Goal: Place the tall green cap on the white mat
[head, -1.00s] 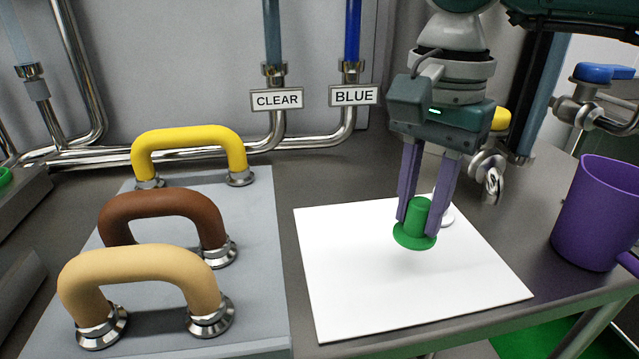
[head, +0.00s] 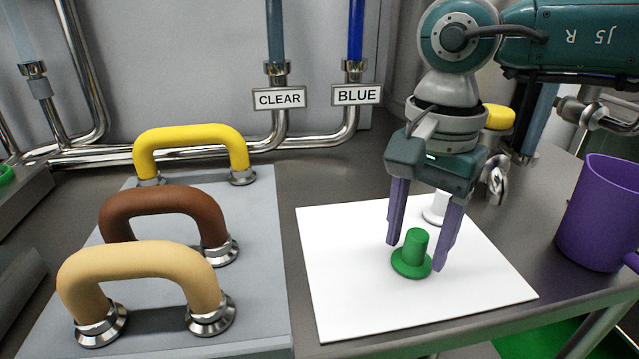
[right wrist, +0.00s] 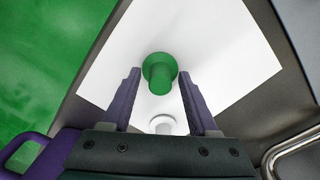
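The tall green cap (head: 414,250) stands upright on the white mat (head: 350,285), with its wide flange down. It also shows in the right wrist view (right wrist: 160,75), near the middle of the mat (right wrist: 230,50). My right gripper (head: 415,256) is open, with its two purple fingers on either side of the cap and gaps between them and it. In the right wrist view the open fingers (right wrist: 161,88) show nothing held between them. A white cap-like piece (head: 435,208) stands on the mat behind the green cap, partly hidden by a finger. My left gripper is not in view.
A purple mug (head: 600,215) stands at the right table edge. Yellow (head: 190,137), brown (head: 165,205) and tan (head: 140,270) handles stand on a grey block at left. Pipes with CLEAR and BLUE signs run behind. The mat's front left is free.

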